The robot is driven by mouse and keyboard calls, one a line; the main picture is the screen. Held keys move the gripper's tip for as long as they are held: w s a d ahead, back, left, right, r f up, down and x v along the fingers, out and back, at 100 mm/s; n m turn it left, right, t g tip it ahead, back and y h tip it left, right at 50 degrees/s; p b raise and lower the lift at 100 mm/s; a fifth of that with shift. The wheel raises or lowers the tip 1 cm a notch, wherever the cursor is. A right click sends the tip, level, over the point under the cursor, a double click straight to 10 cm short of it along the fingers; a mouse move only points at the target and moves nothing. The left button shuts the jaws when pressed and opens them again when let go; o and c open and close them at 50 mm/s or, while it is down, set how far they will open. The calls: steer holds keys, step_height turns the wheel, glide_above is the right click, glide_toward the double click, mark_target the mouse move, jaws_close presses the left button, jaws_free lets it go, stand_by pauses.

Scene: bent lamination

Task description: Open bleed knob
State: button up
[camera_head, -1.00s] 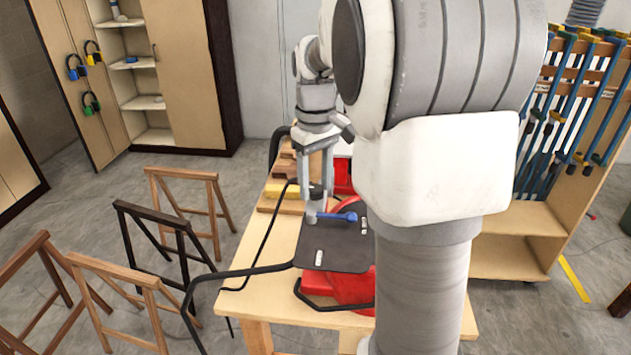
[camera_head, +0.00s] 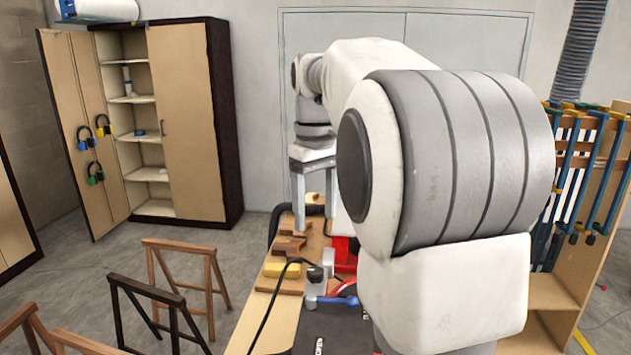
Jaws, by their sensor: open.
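A blue lever-like handle (camera_head: 343,301) sits on a grey metal fitting (camera_head: 318,285) with a dark top, on a black plate (camera_head: 322,325) on the workbench. I cannot tell for certain which of these parts is the bleed knob. My gripper (camera_head: 314,222) points down with its two grey fingers spread and nothing between them. In the picture it is above the fitting and apart from it. My arm hides the right part of the plate and of the bench.
The workbench (camera_head: 262,308) holds wooden blocks (camera_head: 287,247), a yellow block (camera_head: 282,269), a black hose and a red machine part (camera_head: 345,255). Wooden trestles (camera_head: 185,270) stand at the left. A clamp rack (camera_head: 578,185) stands at the right, an open cabinet (camera_head: 187,120) at the back left.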

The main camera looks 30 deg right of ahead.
step_height(320, 180, up, 6)
steer(key=shift+f, duration=0.15)
stand_by(0.6)
steer(key=s+a+f+m+t+b, duration=0.1)
steer(key=s+a+f+t, duration=0.1)
steer(key=s+a+f, duration=0.3)
steer(key=s+a, duration=0.2)
steer(key=s, duration=0.1)
steer(key=shift+s+t, duration=0.3)
steer(key=shift+s, duration=0.05)
steer(key=s+a+f+t, duration=0.1)
steer(key=s+f, duration=0.2)
steer(key=s+a+f+m+t+b, duration=0.1)
steer(key=s+a+f, duration=0.1)
steer(key=s+f, duration=0.1)
steer(key=s+a+f+t, duration=0.1)
steer(key=s+a+f, duration=0.1)
steer(key=s+f, duration=0.2)
steer(key=shift+a+f+b, duration=0.1)
steer(key=shift+f+b, duration=0.25)
steer(key=shift+f, duration=0.4)
steer(key=shift+c, duration=0.4)
steer(key=shift+s+f, duration=0.1)
steer(key=shift+f, duration=0.05)
steer(key=shift+c, duration=1.4)
steer(key=shift+m, duration=0.3)
